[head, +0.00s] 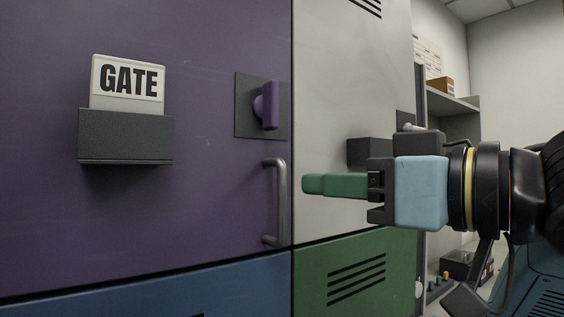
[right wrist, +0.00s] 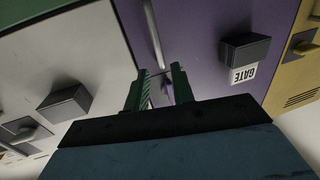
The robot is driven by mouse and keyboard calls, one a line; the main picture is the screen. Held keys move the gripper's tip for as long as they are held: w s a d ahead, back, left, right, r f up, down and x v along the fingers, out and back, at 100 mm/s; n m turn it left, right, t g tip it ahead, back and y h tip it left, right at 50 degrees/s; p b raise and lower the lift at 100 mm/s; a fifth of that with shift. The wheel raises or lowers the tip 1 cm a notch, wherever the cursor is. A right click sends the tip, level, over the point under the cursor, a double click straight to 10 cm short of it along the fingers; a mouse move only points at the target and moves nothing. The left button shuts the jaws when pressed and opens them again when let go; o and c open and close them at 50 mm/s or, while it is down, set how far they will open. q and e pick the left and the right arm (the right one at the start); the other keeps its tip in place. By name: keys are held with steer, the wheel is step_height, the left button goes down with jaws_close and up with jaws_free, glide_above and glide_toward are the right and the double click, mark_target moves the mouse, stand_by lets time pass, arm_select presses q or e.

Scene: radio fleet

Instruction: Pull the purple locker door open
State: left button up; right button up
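The purple locker door (head: 190,220) fills the left of the head view and looks closed, flush with its neighbours. Its grey vertical bar handle (head: 281,200) is near the right edge, below a purple turn knob (head: 269,106) on a dark plate. My right gripper (head: 306,185), with green fingers, points left, its tips just right of the handle. In the right wrist view the gripper (right wrist: 160,72) is open, with a gap between its fingers. The handle (right wrist: 153,35) runs down toward that gap; whether it is between the tips I cannot tell. My left gripper is not in view.
A dark holder (head: 125,137) with a GATE card (head: 128,80) is on the purple door. A pale door (head: 340,90) with a dark box (head: 368,151) adjoins on the right. Blue (head: 100,300) and green (head: 355,272) doors lie below. A shelf (head: 452,103) stands farther right.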

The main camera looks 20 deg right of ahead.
mark_target(286, 181)
steer(key=shift+r+p+x, duration=0.2)
steer(key=shift+p+x, duration=0.7)
steer(key=shift+x, duration=2.95)
steer(key=shift+f, duration=0.2)
steer(key=shift+c, duration=0.5)
jaws_close()
